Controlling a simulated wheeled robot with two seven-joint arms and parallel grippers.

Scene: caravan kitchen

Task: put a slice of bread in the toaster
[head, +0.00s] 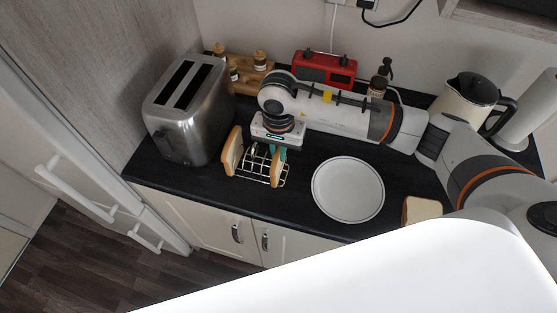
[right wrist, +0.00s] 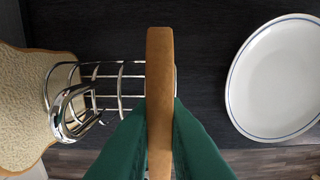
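A silver toaster (head: 190,110) stands at the left of the counter, its two top slots dark with no bread showing. Right of it is a wire toast rack (head: 262,178), also in the right wrist view (right wrist: 110,85). One bread slice (head: 232,152) stands at the rack's left end; its broad face shows in the right wrist view (right wrist: 25,100). My right gripper (head: 276,153) points down at the rack's right end. Its green fingers press both sides of another bread slice (right wrist: 160,90), seen edge-on. I cannot tell whether this slice is clear of the rack. My left gripper is not in view.
A white plate (head: 348,190) lies right of the rack; another bread slice (head: 422,210) lies beyond it, partly hidden. Behind are a wooden rack with jars (head: 240,68), a red radio (head: 324,68), a dark pump bottle (head: 380,78) and a cream kettle (head: 465,98).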

